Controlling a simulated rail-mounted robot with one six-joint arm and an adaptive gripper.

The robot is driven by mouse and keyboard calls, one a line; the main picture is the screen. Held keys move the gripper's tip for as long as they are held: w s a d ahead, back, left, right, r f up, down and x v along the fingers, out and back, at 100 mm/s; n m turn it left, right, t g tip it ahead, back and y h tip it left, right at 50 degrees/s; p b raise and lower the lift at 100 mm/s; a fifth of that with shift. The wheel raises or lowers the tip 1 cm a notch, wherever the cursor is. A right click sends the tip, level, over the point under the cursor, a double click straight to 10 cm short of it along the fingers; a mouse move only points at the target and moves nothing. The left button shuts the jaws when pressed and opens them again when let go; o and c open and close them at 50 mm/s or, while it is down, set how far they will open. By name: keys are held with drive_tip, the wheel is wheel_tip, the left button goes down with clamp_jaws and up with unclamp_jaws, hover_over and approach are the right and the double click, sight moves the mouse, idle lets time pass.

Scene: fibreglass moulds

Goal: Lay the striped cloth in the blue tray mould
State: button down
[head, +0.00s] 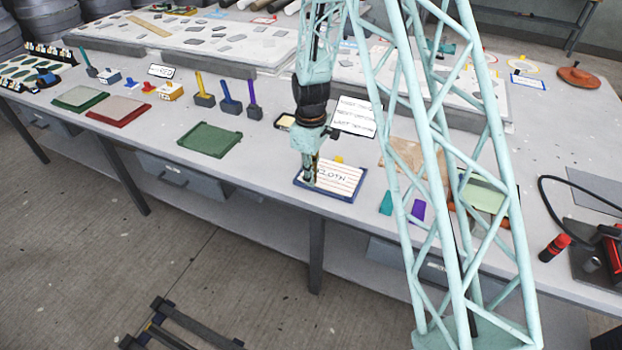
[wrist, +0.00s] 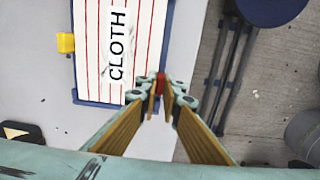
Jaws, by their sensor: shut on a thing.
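The striped cloth (head: 335,179), white with red lines and the word CLOTH, is spread flat over the blue tray mould (head: 349,199). In the wrist view the cloth (wrist: 140,45) shows inside the blue rim (wrist: 168,30) of the mould. I cannot tell whether it rests fully on the mould's floor. My gripper (head: 311,182) is down at the left end of the cloth. In the wrist view its fingertips (wrist: 160,86) are close together at the cloth's edge, with a small red piece between them. The held part of the cloth is mostly hidden by the fingers.
A white written card (head: 354,116) is behind. The table's front edge is close to the blue mould.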

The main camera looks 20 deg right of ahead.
drive_tip(key=c, duration=2.7)
unclamp_jaws()
drive_tip(key=shift+c, duration=0.2)
drive_tip(key=shift+r, duration=0.15)
wheel_tip(320, 180, up, 12)
drive_tip(key=shift+s, duration=0.1)
